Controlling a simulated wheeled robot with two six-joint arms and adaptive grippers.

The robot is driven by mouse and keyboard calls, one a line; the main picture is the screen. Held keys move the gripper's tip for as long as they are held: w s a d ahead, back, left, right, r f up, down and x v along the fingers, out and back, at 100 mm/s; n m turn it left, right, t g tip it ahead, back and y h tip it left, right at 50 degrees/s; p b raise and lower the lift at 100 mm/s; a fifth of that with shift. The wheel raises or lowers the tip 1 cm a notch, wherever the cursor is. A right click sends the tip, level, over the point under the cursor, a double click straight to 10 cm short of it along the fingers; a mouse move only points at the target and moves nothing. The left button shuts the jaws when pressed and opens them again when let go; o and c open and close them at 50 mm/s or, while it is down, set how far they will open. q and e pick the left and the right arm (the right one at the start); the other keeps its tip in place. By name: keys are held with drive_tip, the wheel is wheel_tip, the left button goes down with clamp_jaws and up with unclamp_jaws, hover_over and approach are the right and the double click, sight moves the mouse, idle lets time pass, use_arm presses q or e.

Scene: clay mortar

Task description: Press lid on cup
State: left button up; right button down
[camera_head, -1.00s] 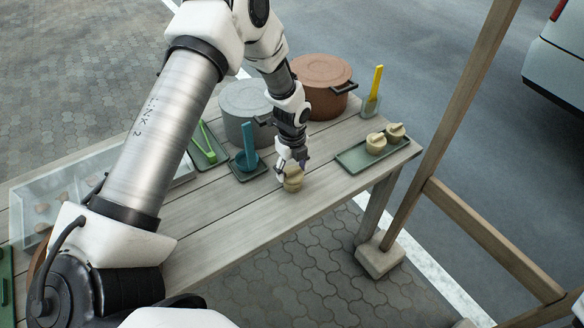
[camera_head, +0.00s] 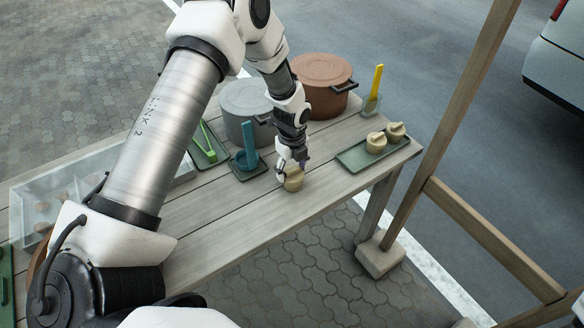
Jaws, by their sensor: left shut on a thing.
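My left gripper (camera_head: 292,166) comes down from above near the front edge of the wooden table. It is shut on the beige lid (camera_head: 292,174). The small beige cup (camera_head: 294,184) stands upright on the bare planks directly under the lid. Lid and cup look like one piece, and I cannot tell whether the lid is fully seated. The fingers hide part of the lid. My right gripper is not in view.
A grey pot (camera_head: 243,100), a brown pot (camera_head: 322,76) and a blue utensil in a holder (camera_head: 247,146) stand behind. The planks left of the cup are clear.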

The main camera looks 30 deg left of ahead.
use_arm(q)
drive_tip(key=shift+f, duration=0.25)
idle(0.5)
drive_tip(key=o, duration=0.8)
drive_tip(key=shift+o, duration=0.6)
drive_tip(key=shift+r+p, duration=2.2)
drive_tip(key=shift+r, duration=0.85)
clamp_jaws()
